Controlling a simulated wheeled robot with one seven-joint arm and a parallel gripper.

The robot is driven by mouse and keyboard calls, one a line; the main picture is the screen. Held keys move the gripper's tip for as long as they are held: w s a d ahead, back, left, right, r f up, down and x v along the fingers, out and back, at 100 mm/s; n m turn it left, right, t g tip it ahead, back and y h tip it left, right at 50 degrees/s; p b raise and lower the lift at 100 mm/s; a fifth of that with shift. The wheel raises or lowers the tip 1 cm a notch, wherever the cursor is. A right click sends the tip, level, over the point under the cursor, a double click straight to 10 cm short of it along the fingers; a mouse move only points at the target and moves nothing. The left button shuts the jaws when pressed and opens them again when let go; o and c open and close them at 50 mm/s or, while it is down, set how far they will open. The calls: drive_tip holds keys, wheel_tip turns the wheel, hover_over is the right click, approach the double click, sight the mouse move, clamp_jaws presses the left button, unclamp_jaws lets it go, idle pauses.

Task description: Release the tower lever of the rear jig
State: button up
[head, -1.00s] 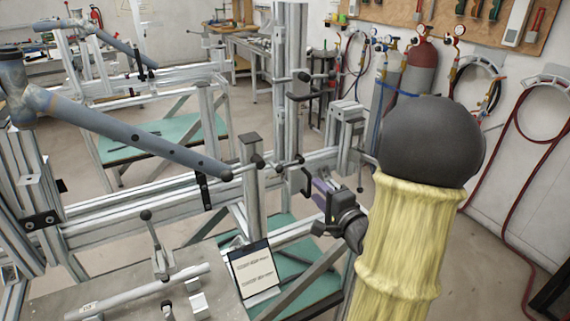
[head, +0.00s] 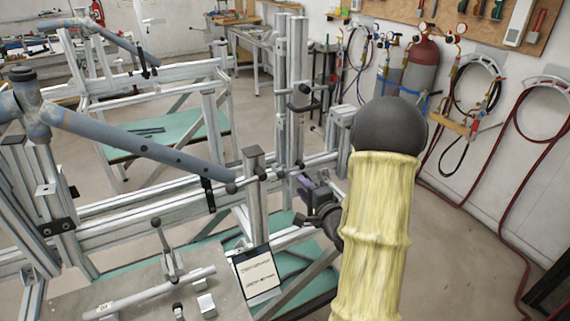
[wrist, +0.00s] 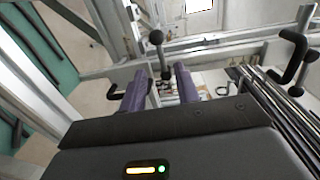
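My gripper (head: 305,187) has purple fingers and sits right of the near jig's short post (head: 254,195) in the head view. In the wrist view the fingers (wrist: 160,86) are apart, with no object held between them. A black ball-knob lever (wrist: 156,38) stands upright beyond and between the fingertips; contact is not visible. The near jig's tall tower (head: 297,60) carries a dark lever (head: 304,89), above my gripper. Another jig (head: 160,82) stands farther back at the left, with a dark clamp handle (head: 146,72). Its tower lever cannot be made out clearly.
A blue-grey tube (head: 130,147) spans the near jig. A bent black handle (wrist: 292,55) is right of the fingers in the wrist view. A label card (head: 257,272) stands near the front plate. Gas cylinders (head: 420,65) and hoses line the right wall; floor there is open.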

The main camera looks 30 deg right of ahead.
sight(289, 172)
drive_tip(key=shift+w+a+f+p, duration=0.1)
drive_tip(key=shift+w+p, duration=0.25)
drive_tip(key=shift+w, duration=1.5)
drive_tip(key=shift+w+a+f+p, duration=0.1)
drive_tip(key=shift+w+p, duration=0.2)
drive_tip(key=shift+w, duration=1.5)
drive_tip(key=shift+w+a+f+p, duration=0.1)
drive_tip(key=shift+w+p, duration=0.25)
drive_tip(key=shift+w, duration=1.5)
clamp_jaws()
drive_tip(key=shift+d, duration=0.1)
